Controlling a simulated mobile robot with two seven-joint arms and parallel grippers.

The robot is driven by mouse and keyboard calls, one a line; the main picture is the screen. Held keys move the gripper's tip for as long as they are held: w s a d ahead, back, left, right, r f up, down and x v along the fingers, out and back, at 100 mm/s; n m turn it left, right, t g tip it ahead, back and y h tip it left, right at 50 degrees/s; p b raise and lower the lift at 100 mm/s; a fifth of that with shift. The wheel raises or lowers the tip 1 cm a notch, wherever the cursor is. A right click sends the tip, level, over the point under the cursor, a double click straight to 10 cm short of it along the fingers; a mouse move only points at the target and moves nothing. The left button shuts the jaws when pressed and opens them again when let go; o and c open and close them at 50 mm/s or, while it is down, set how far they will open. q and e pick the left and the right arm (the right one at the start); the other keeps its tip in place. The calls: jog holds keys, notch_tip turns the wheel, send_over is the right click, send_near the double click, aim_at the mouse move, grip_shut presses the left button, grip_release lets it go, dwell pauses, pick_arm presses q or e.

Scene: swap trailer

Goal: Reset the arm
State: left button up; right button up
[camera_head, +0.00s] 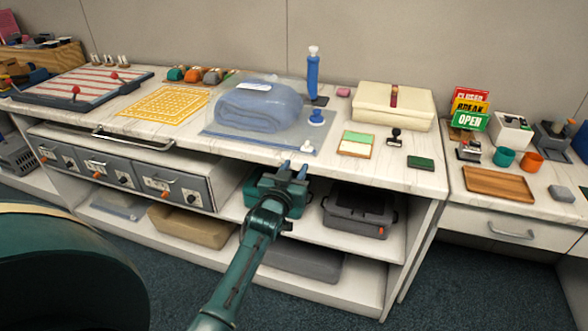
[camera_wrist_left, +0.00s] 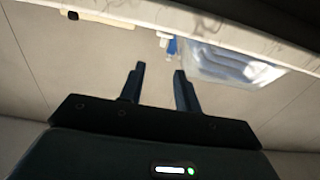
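My left gripper (camera_head: 292,172) is in front of the counter's front edge, just below the blue bundle in the head view. Its two fingers stand apart with nothing between them; they also show apart in the left wrist view (camera_wrist_left: 158,85). My left arm (camera_head: 245,262) reaches up from the bottom of the head view. My right gripper shows in neither view.
The white counter (camera_head: 390,172) lies right in front of the left gripper, with open shelves below. A clear bag with a blue folded bundle (camera_head: 258,108) and a blue pump (camera_head: 313,72) stand on it. Grey drawers (camera_head: 125,175) are at left. Blue carpet (camera_head: 460,280) is clear at right.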

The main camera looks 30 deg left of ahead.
pick_arm(q)
jog(key=shift+w, duration=0.1)
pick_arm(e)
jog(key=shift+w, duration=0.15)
